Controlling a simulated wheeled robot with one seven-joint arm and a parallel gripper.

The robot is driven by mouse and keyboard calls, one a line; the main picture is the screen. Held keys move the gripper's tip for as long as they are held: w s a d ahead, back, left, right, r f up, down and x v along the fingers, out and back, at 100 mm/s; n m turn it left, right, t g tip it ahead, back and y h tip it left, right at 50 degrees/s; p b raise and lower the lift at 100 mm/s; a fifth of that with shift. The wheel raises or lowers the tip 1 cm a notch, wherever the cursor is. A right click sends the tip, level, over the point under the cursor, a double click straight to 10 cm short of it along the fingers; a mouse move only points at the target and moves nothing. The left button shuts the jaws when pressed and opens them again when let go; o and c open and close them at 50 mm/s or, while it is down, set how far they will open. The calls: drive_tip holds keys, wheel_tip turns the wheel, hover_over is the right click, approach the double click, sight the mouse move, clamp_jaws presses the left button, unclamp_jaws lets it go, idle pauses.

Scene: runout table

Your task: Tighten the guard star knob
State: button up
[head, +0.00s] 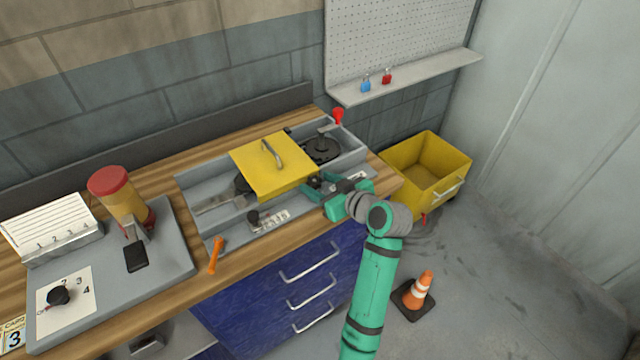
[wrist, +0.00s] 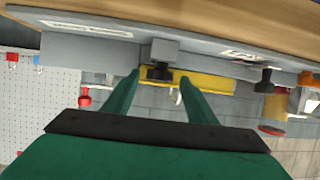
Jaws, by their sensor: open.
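The yellow guard (head: 262,172) with its grey handle sits over the grey runout table in the head view. It shows as a yellow strip (wrist: 205,82) in the wrist view. A black star knob (wrist: 160,73) sits on a grey block at the guard's front edge. It also shows small and dark near the guard's right corner in the head view (head: 314,181). My gripper (head: 313,187) is open at the table's front, its green fingers (wrist: 159,79) on either side of the knob. I cannot tell whether they touch it.
Another black knob (head: 253,217) stands on the table front beside a label. An orange-handled tool (head: 215,256) lies left of it. A red knob (head: 338,116) rises at the back. A yellow bin (head: 412,178) stands right and an orange cone (head: 419,291) is on the floor.

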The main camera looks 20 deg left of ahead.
drive_tip(key=c, duration=1.1)
drive_tip(key=shift+o, duration=0.2)
drive_tip(key=shift+s+a+f+m+t+h, duration=0.1)
drive_tip(key=shift+s+a+m+t+h, duration=0.1)
drive_tip(key=shift+m+t+h, duration=0.5)
drive_tip(key=shift+s+a+m+t+h, duration=0.15)
drive_tip(key=shift+m+t+h, duration=1.05)
drive_tip(key=shift+m, duration=0.4)
drive_tip(key=o, duration=1.1)
drive_tip(key=shift+c, duration=0.2)
